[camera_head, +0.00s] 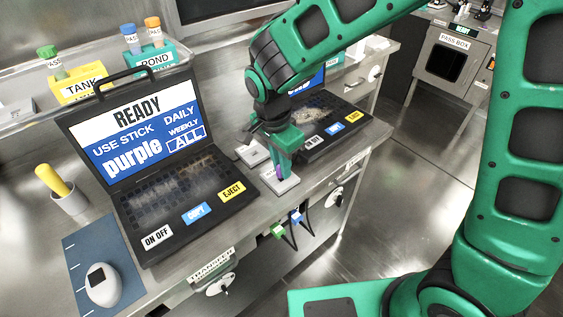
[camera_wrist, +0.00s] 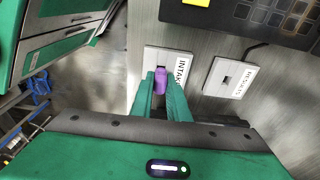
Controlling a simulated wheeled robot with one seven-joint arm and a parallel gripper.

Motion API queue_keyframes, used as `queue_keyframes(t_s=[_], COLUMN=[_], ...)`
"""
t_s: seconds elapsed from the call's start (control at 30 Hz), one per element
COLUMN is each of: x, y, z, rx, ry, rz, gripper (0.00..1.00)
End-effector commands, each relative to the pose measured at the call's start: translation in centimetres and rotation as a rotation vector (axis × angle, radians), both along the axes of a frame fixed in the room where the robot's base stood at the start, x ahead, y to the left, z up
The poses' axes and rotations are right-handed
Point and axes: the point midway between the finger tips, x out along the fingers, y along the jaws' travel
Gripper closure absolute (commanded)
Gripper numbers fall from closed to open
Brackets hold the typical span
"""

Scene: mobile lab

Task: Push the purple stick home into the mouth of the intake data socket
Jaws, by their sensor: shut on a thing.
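The purple stick (camera_wrist: 160,82) is between the fingertips of my gripper (camera_wrist: 161,92), which is shut on it. The intake data socket (camera_wrist: 152,57) is a white plate with the label INTAKE, on the bench between the two laptops. The stick lies over the socket in the wrist view; whether its tip is inside the mouth cannot be told, as the stick and fingers cover it. In the head view my gripper (camera_head: 281,172) points down at the intake socket (camera_head: 291,185), with a bit of purple showing between the fingers.
A second socket (camera_wrist: 230,78), labelled RESULTS, sits beside the intake socket. The left laptop (camera_head: 180,195) reads READY, USE STICK purple; the right laptop (camera_head: 325,125) stands close behind my gripper. Green and blue plugs (camera_head: 278,231) hang at the bench's front edge.

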Motion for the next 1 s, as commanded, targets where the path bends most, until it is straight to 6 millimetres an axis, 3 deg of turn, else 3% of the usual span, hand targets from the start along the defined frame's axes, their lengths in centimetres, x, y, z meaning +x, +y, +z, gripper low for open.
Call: queue_keyframes(t_s=[0.47, 0.5, 0.6, 1.0], x=[-0.03, -0.03, -0.03, -0.02], y=[-0.02, -0.02, -0.02, 0.08], z=[-1.07, -1.11, -1.08, -0.23], rx=[-0.001, -0.001, -0.001, 0.001], ry=[0.001, 0.001, 0.001, -0.001], rz=[0.0, 0.0, 0.0, 0.0], gripper=[1.0, 0.83, 0.63, 0.63])
